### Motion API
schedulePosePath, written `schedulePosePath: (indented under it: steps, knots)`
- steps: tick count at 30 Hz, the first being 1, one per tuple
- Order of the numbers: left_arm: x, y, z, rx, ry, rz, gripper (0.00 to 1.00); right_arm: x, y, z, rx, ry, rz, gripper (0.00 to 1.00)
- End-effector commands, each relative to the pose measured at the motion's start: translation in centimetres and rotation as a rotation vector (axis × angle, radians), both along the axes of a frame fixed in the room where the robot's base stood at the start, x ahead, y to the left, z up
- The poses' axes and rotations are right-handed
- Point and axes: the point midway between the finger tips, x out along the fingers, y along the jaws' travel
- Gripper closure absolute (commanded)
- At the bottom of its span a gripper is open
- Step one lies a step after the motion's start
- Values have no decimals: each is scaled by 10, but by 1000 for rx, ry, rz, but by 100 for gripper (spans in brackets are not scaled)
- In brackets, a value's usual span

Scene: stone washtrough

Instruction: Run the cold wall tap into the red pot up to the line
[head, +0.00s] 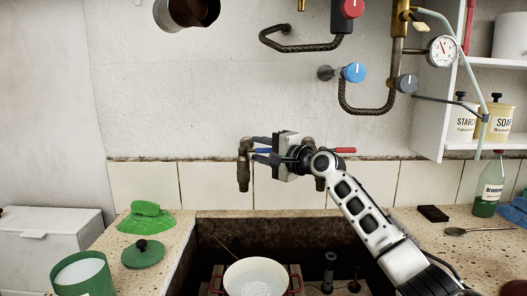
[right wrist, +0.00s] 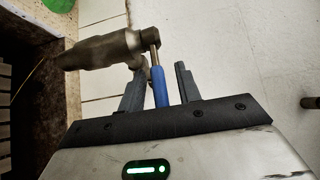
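The cold wall tap (head: 243,170) is dull brass with a blue lever (head: 262,150). My right gripper (head: 259,149) is at this lever. In the right wrist view, the blue lever (right wrist: 159,87) stands between the two grey fingers, which are apart with a gap visible on its right side. Contact with the left finger is unclear. The red pot (head: 229,272), pale inside, stands in the trough below the tap. A whitish rippled patch shows inside it. I see no clear stream from the spout and cannot make out the line. My left gripper is out of view.
A second tap with a red lever (head: 344,150) is right of the cold tap, partly behind my right arm. A green cloth (head: 146,218), green lid (head: 143,254) and green canister (head: 84,276) are on the left counter. Pipes with a blue knob (head: 354,72) hang above.

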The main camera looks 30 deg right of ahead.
Motion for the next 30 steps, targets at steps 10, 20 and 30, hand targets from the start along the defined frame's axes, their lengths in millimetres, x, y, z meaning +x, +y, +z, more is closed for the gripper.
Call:
schedulePosePath:
  steps: [10,20,30]
  knots:
    - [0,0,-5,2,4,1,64,-42,-17,-2,-5,-1,-3,66]
    - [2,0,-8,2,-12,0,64,-116,-43,-4,-4,3,0,66]
    - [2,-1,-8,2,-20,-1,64,-149,-54,0,0,1,2,66]
